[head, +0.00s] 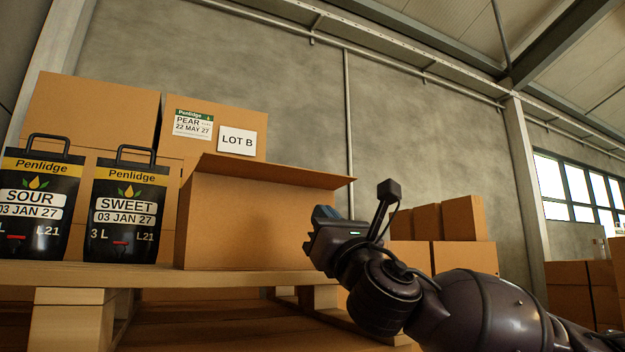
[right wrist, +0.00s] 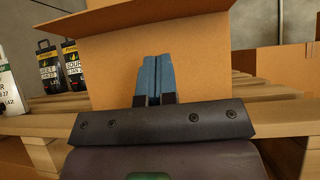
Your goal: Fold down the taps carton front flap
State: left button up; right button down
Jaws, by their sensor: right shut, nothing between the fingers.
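An open cardboard carton (head: 242,222) stands on the wooden pallet deck in the head view. Its front flap (head: 275,171) sticks out from the top edge toward the right, roughly level. The carton (right wrist: 110,72) and the underside of its flap (right wrist: 140,14) also show in the right wrist view. My right gripper (head: 322,214) is beside the carton's right side, below the flap's outer end. Its blue fingers (right wrist: 154,78) are together and empty, pointing at the carton's face. No print naming taps is visible on the carton. My left gripper is not in view.
Two black pouches marked SOUR (head: 38,205) and SWEET (head: 125,208) stand left of the carton on the pallet deck (head: 80,272). Boxes with a PEAR label (head: 193,124) and a LOT B sign (head: 237,140) rise behind. More boxes (head: 464,219) stand at right.

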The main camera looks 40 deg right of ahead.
aim_at(307, 171)
jog(key=w+r, duration=0.1)
jog(key=r, duration=0.1)
jog(key=w+r+p, duration=0.2)
jog(key=r, duration=0.1)
jog(key=shift+w+d+r, duration=0.3)
jog(key=shift+w, duration=0.05)
jog(key=shift+r+p, duration=0.3)
jog(key=shift+r, duration=0.25)
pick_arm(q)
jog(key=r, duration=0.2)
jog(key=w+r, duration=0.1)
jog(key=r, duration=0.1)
pick_arm(e)
jog(key=shift+w+r, duration=0.1)
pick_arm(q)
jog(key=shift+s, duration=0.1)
pick_arm(e)
jog(key=shift+d+r, duration=0.1)
jog(key=shift+r, duration=0.05)
jog(key=shift+r, duration=0.2)
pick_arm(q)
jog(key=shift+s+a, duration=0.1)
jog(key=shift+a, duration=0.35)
